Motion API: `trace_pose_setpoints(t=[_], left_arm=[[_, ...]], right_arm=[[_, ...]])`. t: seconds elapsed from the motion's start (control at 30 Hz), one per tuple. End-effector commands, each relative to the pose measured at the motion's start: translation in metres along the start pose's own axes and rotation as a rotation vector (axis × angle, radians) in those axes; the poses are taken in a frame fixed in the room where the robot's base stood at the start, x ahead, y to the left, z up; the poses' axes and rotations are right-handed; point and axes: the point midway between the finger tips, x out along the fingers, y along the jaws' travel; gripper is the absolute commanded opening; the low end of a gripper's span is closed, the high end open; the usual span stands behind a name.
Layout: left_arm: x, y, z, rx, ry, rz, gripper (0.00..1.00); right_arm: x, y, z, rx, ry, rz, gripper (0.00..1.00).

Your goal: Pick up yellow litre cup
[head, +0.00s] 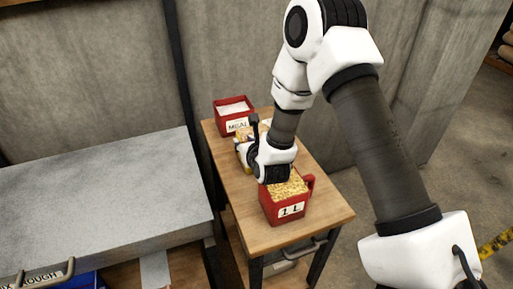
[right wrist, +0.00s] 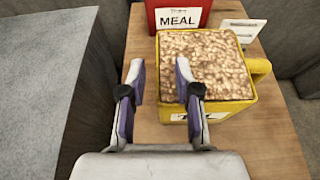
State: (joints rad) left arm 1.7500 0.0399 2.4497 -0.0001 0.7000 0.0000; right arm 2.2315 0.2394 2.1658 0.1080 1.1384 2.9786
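The yellow litre cup (right wrist: 237,109) stands on the small wooden table in the right wrist view. It is filled with pale brown grain, its handle is on the right, and its front label is partly covered by a finger. In the head view only a bit of the yellow cup (head: 241,151) shows behind my right gripper (head: 256,145). In the right wrist view my right gripper (right wrist: 160,88) is open and empty, its left finger left of the cup and its right finger overlapping the cup's left part. I cannot tell whether it touches. My left gripper is not in view.
A red MEAL container (head: 232,112) stands at the back of the wooden table (head: 318,216). A red 1 L cup (head: 284,207) of grain stands in front, close to my right gripper. A small white card (right wrist: 243,30) stands behind the yellow cup. A grey worktop (head: 110,195) lies left.

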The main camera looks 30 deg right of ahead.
Motion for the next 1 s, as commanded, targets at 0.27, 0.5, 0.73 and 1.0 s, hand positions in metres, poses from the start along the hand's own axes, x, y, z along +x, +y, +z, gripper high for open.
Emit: trace_pose_setpoints(t=[0.27,0.5,0.73,1.0], left_arm=[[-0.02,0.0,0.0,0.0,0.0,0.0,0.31],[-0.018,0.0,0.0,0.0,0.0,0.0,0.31],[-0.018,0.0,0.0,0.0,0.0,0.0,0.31],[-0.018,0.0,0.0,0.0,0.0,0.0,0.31]], right_arm=[[0.04,0.003,-0.002,-0.001,0.001,0.001,0.32],[0.041,0.003,-0.003,0.0,0.001,0.001,0.15],[0.041,0.003,-0.003,0.0,0.0,0.001,0.0],[0.04,0.003,0.0,0.0,-0.002,0.001,0.0]])
